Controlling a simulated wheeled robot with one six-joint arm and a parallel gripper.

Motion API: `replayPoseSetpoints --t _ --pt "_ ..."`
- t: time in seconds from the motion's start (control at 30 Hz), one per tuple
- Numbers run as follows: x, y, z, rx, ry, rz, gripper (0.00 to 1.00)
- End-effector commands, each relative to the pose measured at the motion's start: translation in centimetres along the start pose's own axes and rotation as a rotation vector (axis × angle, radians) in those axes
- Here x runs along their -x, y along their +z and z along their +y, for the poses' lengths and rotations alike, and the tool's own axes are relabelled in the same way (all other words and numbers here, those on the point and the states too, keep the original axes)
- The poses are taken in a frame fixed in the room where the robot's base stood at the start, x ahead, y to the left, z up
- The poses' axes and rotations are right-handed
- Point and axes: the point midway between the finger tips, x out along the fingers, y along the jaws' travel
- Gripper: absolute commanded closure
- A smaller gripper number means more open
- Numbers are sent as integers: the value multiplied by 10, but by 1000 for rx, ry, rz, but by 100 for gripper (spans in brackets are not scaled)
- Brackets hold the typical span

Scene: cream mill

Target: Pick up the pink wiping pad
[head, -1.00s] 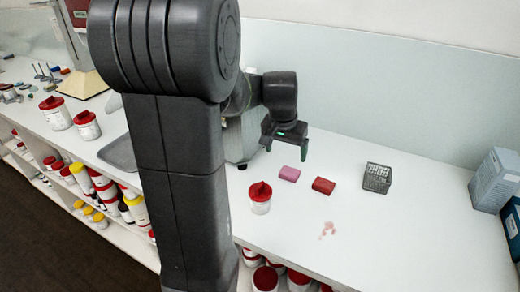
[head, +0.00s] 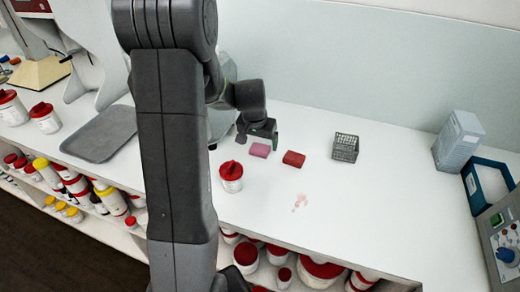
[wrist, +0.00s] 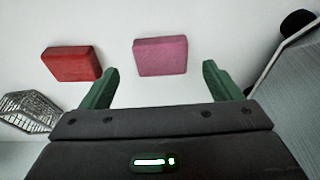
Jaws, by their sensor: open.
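The pink wiping pad (head: 260,150) lies flat on the white bench, left of a red pad (head: 293,159). In the wrist view the pink pad (wrist: 160,56) shows ahead of and between my green fingertips, and the red pad (wrist: 72,64) lies to its left. My gripper (head: 257,138) is open and empty, above the bench just behind the pink pad. In the wrist view the two fingers (wrist: 160,82) are spread wider than the pad. Neither finger visibly touches it.
A red-lidded white jar (head: 231,177) stands in front of the pads. A grey wire basket (head: 345,147) is to the right, and a pinkish stain (head: 300,202) marks the bench. A grey box (head: 457,141) and blue tray (head: 487,183) stand further right.

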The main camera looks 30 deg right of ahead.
Motion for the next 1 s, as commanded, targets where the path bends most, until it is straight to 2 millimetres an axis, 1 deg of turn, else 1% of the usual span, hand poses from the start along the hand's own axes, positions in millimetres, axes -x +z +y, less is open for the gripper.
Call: replayPoseSetpoints --t 0.1,0.23,0.33,0.53,0.57,0.7,0.77,0.8,0.83,0.87,1.0 --pt "-16 1 -1 -1 1 -4 15" --pt "-28 0 -2 -1 0 -2 15" --pt "-31 0 -2 -1 0 0 15" --pt "-32 0 -2 -1 -1 0 15" --pt "-32 0 -2 -1 -1 0 19" --pt "-32 0 -2 -1 -1 0 47" --pt "-31 0 -2 -1 -1 0 59" --pt "-31 0 -2 -1 -1 0 63" --pt "-31 0 -2 -1 -1 0 63" --pt "-31 0 -2 -1 -1 0 67" --pt "-31 0 -2 -1 -1 0 67"
